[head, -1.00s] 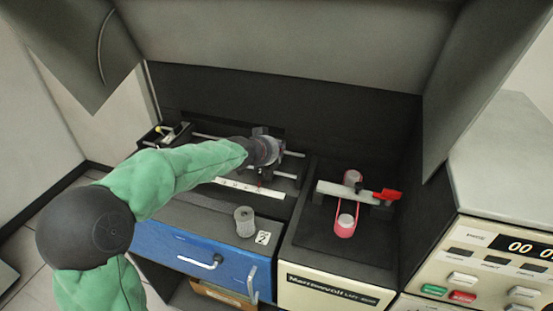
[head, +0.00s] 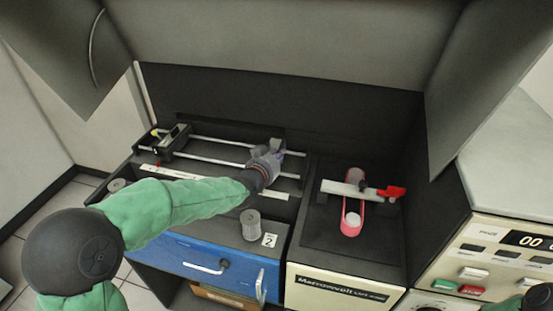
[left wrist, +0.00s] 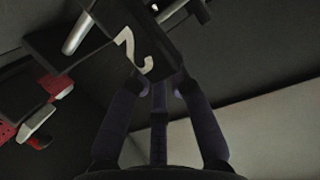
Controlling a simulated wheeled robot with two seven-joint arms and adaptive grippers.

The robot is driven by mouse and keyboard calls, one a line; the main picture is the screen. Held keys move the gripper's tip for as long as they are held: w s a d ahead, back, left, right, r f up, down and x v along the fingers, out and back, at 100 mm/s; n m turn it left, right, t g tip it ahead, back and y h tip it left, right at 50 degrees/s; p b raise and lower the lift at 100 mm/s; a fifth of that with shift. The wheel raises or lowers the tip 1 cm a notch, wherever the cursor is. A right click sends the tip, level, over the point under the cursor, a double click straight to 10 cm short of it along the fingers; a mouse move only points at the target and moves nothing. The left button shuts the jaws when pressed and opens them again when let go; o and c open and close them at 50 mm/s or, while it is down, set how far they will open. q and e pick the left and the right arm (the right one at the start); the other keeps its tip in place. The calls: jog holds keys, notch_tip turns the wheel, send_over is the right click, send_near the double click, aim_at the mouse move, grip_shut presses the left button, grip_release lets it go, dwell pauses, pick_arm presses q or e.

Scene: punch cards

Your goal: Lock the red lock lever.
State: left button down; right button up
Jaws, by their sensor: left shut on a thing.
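The red lock lever (head: 392,192) sits at the right end of a pale bar (head: 345,189) over the pink loop, on the right-hand unit. My left gripper (head: 268,160) is at the right part of the twin rails, well left of that lever and apart from it. It is shut on a dark block marked 2 (left wrist: 142,45), which shows between the fingers in the left wrist view. In the head view the hand mostly hides this block. Red parts (left wrist: 55,85) show at the left of the wrist view; I cannot tell what they belong to.
A black carriage (head: 163,142) stands at the left end of the rails. A grey cylinder (head: 250,224) and a tag marked 2 (head: 269,240) are near the front edge, above the blue drawer (head: 190,257). Dark walls and a hood enclose the bench.

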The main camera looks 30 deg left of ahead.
pick_arm(q)
jog(key=shift+s+f, duration=0.1)
jog(key=shift+f, duration=0.05)
dwell(0.4)
jog(key=c, duration=1.2)
grip_release()
jog(key=shift+s, duration=0.1)
jog(key=shift+o, duration=0.2)
jog(key=v, duration=1.2)
jog(key=shift+s+f, duration=0.1)
